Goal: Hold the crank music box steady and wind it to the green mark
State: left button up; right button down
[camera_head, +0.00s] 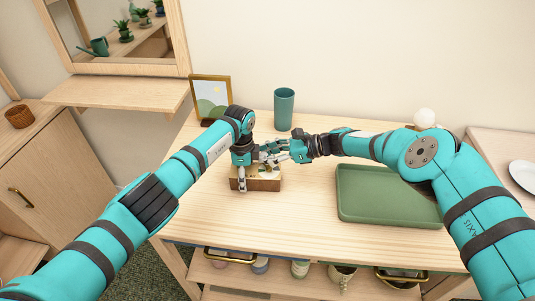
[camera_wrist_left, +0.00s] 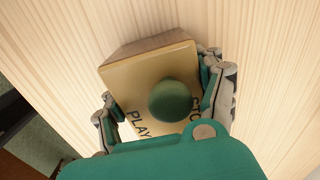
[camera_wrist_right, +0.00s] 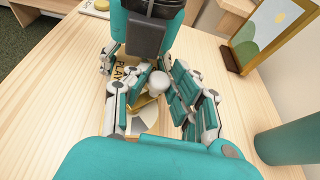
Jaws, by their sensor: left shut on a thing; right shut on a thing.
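The music box (camera_head: 262,184) is a small wooden box on the table. In the left wrist view its cream top (camera_wrist_left: 135,80) bears PLAY and partly covered STO lettering, with a round green knob (camera_wrist_left: 170,100). My left gripper (camera_head: 250,178) is shut on the box, with fingers on opposite sides. My right gripper (camera_head: 273,152) comes in from the right above the box. In the right wrist view its fingers close around a pale round crank knob (camera_wrist_right: 157,82). A dial with pale and grey sectors (camera_wrist_right: 143,118) shows partly below it. I cannot make out a green mark.
A teal cup (camera_head: 284,108) and a framed picture (camera_head: 211,98) stand behind the box. A green tray (camera_head: 385,210) lies to the right, under my right arm. The table (camera_head: 300,215) is clear in front. A shelf below holds several items.

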jog(key=shift+s+n+g, duration=0.1)
jog(key=shift+n+g, duration=0.2)
jog(key=c, duration=1.2)
grip_release()
jog(key=shift+o, duration=0.2)
jog(key=v, duration=1.2)
jog(key=shift+a+r, duration=0.1)
